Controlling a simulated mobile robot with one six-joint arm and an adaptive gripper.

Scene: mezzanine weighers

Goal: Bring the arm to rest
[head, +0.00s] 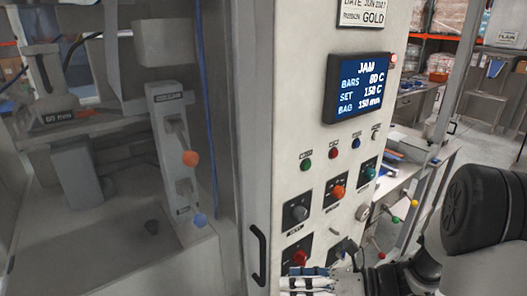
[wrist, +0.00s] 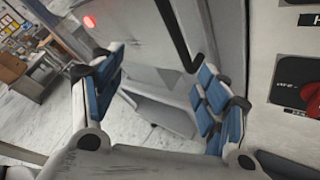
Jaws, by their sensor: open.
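My gripper (head: 308,279) shows at the bottom of the head view, low in front of the control panel and partly cut off by the frame edge. In the wrist view my gripper (wrist: 160,78) has its two blue-padded fingers spread wide with nothing between them. My dark arm joint fills the lower right of the head view. Beyond the fingers in the wrist view is a grey cabinet side with a dark bar handle (wrist: 176,32).
The control panel carries a screen (head: 360,88) reading JAM, several buttons, and knobs including a red knob (head: 300,258). A black door handle (head: 259,255) is left of them. A machine bay with an orange-knobbed lever (head: 190,158) lies further left. Open floor (head: 485,150) shows at right.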

